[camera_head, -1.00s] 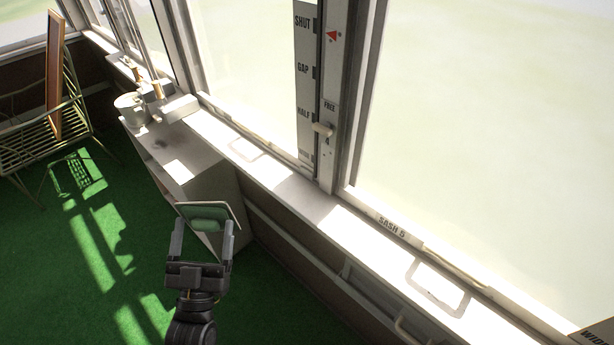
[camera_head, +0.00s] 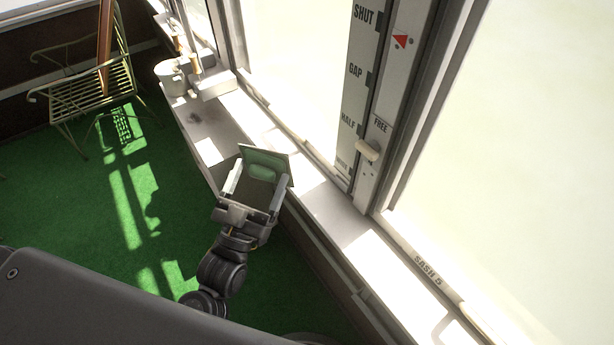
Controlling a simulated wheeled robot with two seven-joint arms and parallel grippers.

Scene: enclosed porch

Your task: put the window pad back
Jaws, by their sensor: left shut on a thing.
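The window pad (camera_head: 265,161) is a flat, squarish piece with a pale rim and a green middle. My left gripper (camera_head: 259,176) is shut on it, with one finger at each side edge. The pad is tilted and appears held near the inner edge of the sunlit window sill (camera_head: 335,212), overlapping the white cabinet in the picture. I cannot tell whether it touches either. My right gripper is not in view.
The white cabinet (camera_head: 203,135) stands under the window, with a pale pot (camera_head: 171,79) and small items at its far end. A slatted metal bench (camera_head: 88,91) is at upper left. A lever (camera_head: 367,151) sticks out from the window post. Green floor lies open at left.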

